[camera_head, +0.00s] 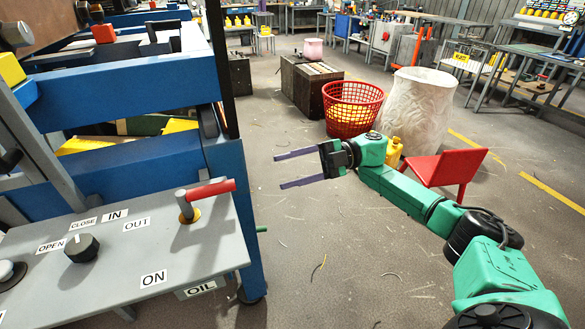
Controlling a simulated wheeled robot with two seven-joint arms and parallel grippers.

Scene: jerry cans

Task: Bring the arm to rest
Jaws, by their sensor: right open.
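My right gripper (284,169) is at the end of the green arm that comes in from the lower right. Its two purple-grey fingers point left and stand apart, with nothing between them. It hangs over the open floor, to the right of the blue machine. A yellow jerry can (393,152) shows behind my right wrist, partly hidden by the arm. My left gripper does not show in this view.
The blue machine (130,165) with a grey control panel (125,255) and a red-handled lever (210,190) fills the left. A red basket (352,105), a large pale container (418,105), a red chair (450,168) and a dark wooden crate (307,85) stand beyond the arm. Floor lies clear below the gripper.

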